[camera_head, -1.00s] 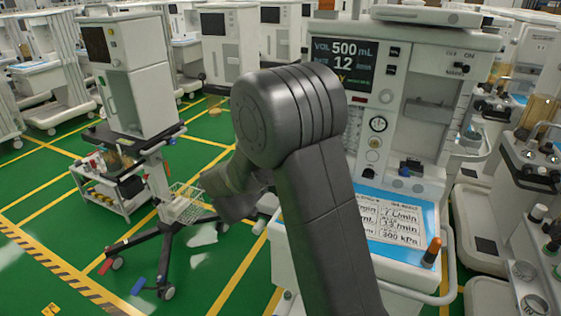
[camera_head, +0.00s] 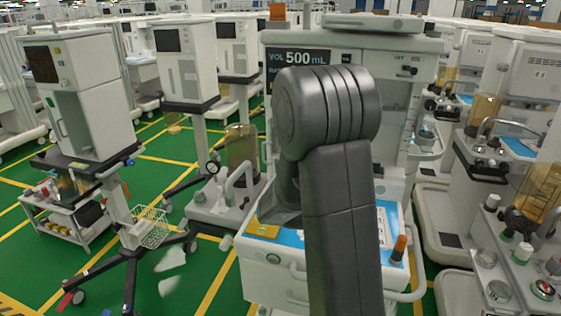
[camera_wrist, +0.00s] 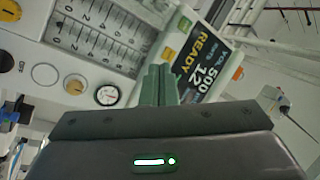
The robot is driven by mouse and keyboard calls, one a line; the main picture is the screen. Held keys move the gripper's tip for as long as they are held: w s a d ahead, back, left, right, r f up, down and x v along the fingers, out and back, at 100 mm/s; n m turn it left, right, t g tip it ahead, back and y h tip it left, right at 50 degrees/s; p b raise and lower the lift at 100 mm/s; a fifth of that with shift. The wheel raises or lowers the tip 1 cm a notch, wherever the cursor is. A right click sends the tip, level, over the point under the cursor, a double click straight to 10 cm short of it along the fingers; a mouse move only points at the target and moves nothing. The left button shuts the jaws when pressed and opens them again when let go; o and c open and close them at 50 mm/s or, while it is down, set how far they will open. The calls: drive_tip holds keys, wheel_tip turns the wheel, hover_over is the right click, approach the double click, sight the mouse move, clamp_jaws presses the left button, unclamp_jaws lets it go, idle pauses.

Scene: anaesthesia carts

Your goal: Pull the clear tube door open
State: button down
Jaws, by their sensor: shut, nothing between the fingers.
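The anaesthesia machine with the black "VOL 500 mL" screen (camera_head: 298,60) stands in front of me, mostly behind my arm in the head view. In the wrist view its flow tube panel with numbered scales (camera_wrist: 98,32) is at the upper left, tilted. I take this as the place of the clear tube door; its edge and handle cannot be made out. My gripper (camera_wrist: 159,85) shows in the wrist view, its greenish fingers together and empty, in front of the machine between panel and screen (camera_wrist: 197,70). My arm hides it in the head view.
A wheeled stand with a white box unit (camera_head: 85,95) and wire basket (camera_head: 150,228) is at the left. An amber canister (camera_head: 241,150) stands left of the machine. More machines (camera_head: 515,85) crowd the right. Green floor (camera_head: 205,255) is open at front left.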

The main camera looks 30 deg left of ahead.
drive_tip(key=d+f+m+g+y+b, duration=0.1)
drive_tip(key=d+f+m+g+y, duration=0.25)
drive_tip(key=d+g, duration=0.25)
drive_tip(key=p, duration=0.3)
approach(275, 153)
drive_tip(key=shift+m+g+h, duration=0.35)
drive_tip(key=shift+g, duration=0.05)
drive_tip(key=w+a, duration=0.1)
drive_tip(key=w, duration=0.1)
drive_tip(key=w+a+r, duration=0.1)
drive_tip(key=a, duration=0.1)
drive_tip(key=shift+w+a, duration=0.35)
drive_tip(key=shift+w, duration=0.05)
drive_tip(key=shift+a, duration=0.45)
drive_tip(key=shift+s+a+f, duration=0.1)
